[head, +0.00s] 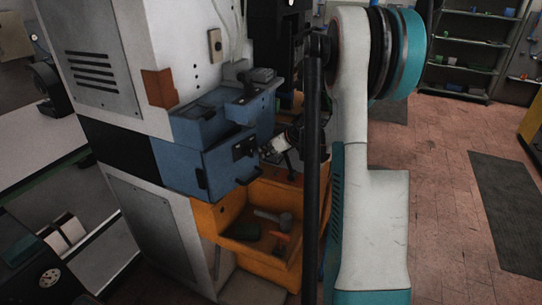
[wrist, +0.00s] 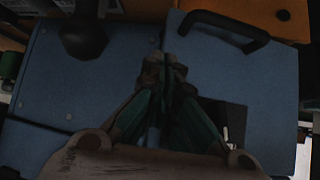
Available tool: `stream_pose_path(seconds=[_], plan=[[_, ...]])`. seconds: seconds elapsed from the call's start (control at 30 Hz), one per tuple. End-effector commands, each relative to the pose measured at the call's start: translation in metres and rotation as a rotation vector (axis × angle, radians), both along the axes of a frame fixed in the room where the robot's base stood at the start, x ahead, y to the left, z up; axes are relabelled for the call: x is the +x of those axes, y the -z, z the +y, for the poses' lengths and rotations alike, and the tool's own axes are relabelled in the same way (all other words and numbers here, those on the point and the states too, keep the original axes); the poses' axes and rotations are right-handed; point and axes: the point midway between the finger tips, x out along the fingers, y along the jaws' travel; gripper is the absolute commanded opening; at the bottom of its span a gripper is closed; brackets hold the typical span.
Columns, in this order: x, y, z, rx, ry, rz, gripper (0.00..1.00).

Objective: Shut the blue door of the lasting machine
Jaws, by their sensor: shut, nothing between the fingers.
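The blue door (head: 218,163) is a flat panel on the front of the lasting machine (head: 120,60), below its blue top housing (head: 195,125). It bears a black handle and a dark plate. How far it stands open is hard to tell. In the wrist view a blue panel with a black bar handle (wrist: 225,28) lies at the right, apart from another blue panel (wrist: 80,90) at the left by a thin seam. My gripper (head: 272,148) is at the right end of the blue front. In the wrist view its fingertips (wrist: 165,65) are together and empty over the seam; contact is unclear.
An orange open bin (head: 255,238) with a few tools sits under the blue part. A dark round knob (wrist: 85,36) stands up in the wrist view. A white bench (head: 50,145) is at left. Brick floor is clear at right, with dark mats (head: 505,200) and shelves behind.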

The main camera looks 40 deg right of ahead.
Motion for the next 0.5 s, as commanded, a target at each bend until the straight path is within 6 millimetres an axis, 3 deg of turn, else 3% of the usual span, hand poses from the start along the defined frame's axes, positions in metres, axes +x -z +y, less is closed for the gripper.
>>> stream_pose_path(seconds=[0.23,0.5], plan=[[0.048,0.000,-0.001,0.001,-0.195,-0.001,0.00],[0.068,0.000,0.002,0.000,-0.285,-0.001,0.00]])
